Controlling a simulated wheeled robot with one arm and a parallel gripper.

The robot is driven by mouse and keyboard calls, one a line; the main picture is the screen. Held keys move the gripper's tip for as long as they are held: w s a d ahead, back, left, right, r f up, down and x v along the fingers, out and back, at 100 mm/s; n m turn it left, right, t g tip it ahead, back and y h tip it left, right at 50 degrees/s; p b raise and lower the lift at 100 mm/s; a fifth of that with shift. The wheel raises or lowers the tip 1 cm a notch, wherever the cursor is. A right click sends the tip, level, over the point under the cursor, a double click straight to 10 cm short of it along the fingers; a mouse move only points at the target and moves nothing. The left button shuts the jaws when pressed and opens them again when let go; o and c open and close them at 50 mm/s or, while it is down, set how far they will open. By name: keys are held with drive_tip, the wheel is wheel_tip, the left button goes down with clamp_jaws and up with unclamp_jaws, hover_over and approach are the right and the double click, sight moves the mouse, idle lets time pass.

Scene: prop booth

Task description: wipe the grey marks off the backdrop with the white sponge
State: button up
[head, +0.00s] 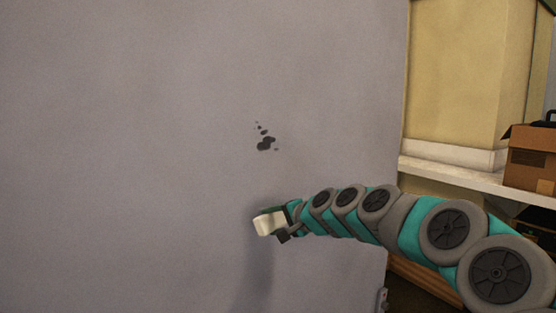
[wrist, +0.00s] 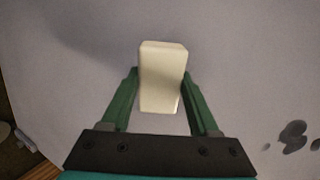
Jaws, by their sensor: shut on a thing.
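The grey backdrop (head: 120,120) fills the left and middle of the head view. A cluster of dark grey marks (head: 265,142) sits on it near the middle, and some marks (wrist: 293,135) show at the lower right of the wrist view. My gripper (head: 272,224) is below the marks in the head view, close to the backdrop. It is shut on the white sponge (head: 267,222), which shows between the green fingers in the wrist view (wrist: 162,75). I cannot tell whether the sponge touches the backdrop.
The backdrop's right edge is near my arm. Beyond it, a pale shelf (head: 455,178) holds a cardboard box (head: 530,160) at the far right. The backdrop around the marks is clear.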

wheel_tip(320, 180, up, 10)
drive_tip(key=s+m+t, duration=0.1)
drive_tip(key=s+t, duration=0.1)
drive_tip(key=t, duration=0.1)
drive_tip(key=t+y+b, duration=0.1)
drive_tip(key=t, duration=0.1)
approach(256, 138)
drive_tip(key=shift+x, duration=2.4)
drive_tip(key=shift+x, duration=0.9)
drive_tip(key=shift+f, duration=0.1)
